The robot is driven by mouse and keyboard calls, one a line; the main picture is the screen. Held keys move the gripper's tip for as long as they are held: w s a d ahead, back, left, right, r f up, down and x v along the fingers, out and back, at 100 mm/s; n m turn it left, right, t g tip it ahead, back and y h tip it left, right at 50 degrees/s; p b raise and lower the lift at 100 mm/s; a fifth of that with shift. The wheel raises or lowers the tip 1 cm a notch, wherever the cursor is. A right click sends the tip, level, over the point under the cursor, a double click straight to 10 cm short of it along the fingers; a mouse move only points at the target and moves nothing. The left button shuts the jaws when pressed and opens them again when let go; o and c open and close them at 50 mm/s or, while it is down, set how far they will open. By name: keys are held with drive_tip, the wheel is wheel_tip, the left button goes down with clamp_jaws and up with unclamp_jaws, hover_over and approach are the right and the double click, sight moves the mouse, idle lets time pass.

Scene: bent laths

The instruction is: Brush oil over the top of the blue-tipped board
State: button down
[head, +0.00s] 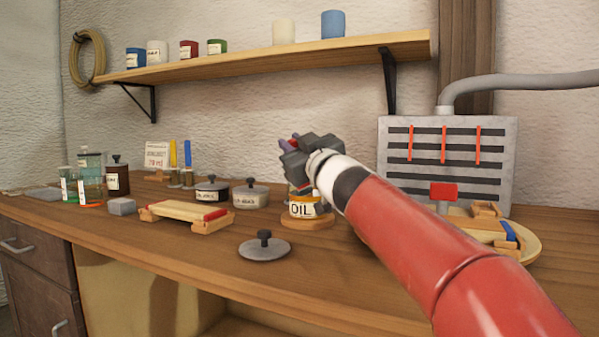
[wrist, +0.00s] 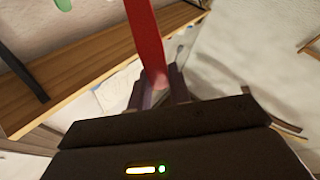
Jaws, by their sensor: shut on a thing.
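My gripper (head: 286,145) is above the oil pot (head: 303,209) and shut on a red handle (wrist: 146,40), which runs between its fingers in the wrist view. The handle's working end is hidden, so I cannot tell if it is a brush or touches oil. The pot is labelled OIL and stands on a round wooden base; my gripper covers its top. A blue-tipped wooden piece (head: 508,231), apparently the blue-tipped board, lies at the right on a pale round dish (head: 533,248), partly behind my arm. A red-tipped board (head: 180,210) rests on wooden supports at the left.
A dark lid (head: 265,247) lies in front of the oil pot. Two lidded pots (head: 250,194) stand left of it. Jars (head: 91,184) stand at the far left. A grey slotted panel (head: 447,160) stands at the back right. A shelf (head: 270,58) hangs above.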

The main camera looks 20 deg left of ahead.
drive_tip(key=shift+r+p, duration=4.5)
drive_tip(key=shift+p, duration=0.1)
drive_tip(key=shift+r, duration=1.95)
